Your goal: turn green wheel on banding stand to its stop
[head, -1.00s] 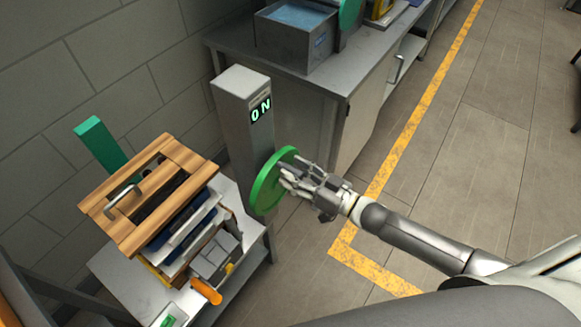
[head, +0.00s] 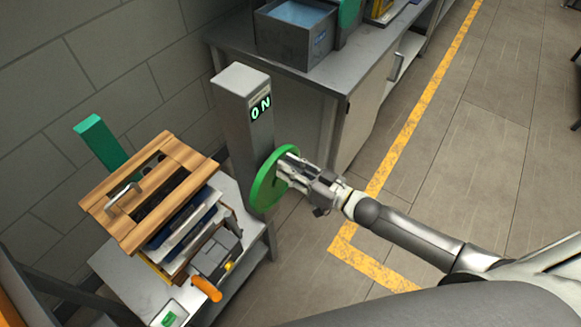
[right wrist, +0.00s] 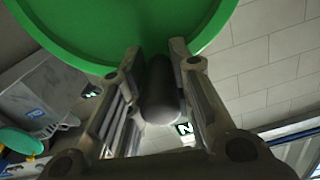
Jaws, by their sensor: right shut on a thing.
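The green wheel (head: 268,184) is mounted on the side of the grey banding stand (head: 243,112), whose small display (head: 261,108) reads "ON". My right gripper (head: 284,171) is at the wheel's face. In the right wrist view the green wheel (right wrist: 130,25) fills the top, and the gripper's two fingers (right wrist: 152,65) are closed around a dark rounded knob (right wrist: 160,92). The fingers hide part of the wheel in the head view. My left gripper is not in view.
Left of the stand, a low grey table (head: 118,262) bears a wooden frame (head: 160,190), stacked trays and an orange-handled tool (head: 206,288). A grey workbench (head: 330,75) with a metal bin (head: 295,38) stands behind. The floor (head: 470,150) at right is clear.

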